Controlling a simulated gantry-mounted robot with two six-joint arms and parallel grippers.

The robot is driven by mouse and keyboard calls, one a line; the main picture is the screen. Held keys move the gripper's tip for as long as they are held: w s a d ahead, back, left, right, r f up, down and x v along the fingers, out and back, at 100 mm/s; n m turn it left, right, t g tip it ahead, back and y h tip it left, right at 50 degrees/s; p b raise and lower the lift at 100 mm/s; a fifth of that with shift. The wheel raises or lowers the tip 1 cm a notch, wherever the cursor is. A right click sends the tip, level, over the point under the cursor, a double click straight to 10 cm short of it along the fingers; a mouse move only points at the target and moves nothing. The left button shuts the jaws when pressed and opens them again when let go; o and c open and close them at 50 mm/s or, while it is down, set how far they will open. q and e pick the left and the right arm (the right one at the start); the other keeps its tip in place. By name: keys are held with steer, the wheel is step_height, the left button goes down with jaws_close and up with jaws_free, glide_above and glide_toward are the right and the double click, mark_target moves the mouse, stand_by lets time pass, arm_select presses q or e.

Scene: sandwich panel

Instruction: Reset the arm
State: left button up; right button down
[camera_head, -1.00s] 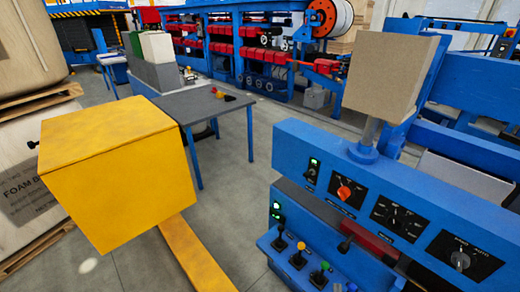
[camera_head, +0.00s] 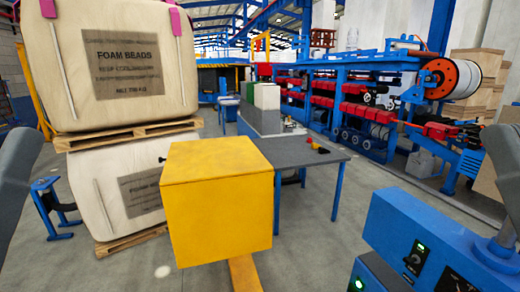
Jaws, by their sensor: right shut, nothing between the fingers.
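A grey part of my right arm, with my right gripper (camera_head: 505,165), stands at the right edge, cut off by the frame. The fingers are hard to make out; the gripper is shut and holds nothing. A grey link of my left arm shows at the left edge, with no left fingers in the frame. Neither arm touches anything that I can see.
A yellow box (camera_head: 217,208) stands in the centre foreground. Stacked foam-bead bags (camera_head: 122,115) stand on pallets at left. A blue control panel (camera_head: 420,235) fills the lower right. A grey table (camera_head: 300,152) is behind the box, with open floor around it.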

step_height(320, 180, up, 38)
steer(key=p, duration=3.6)
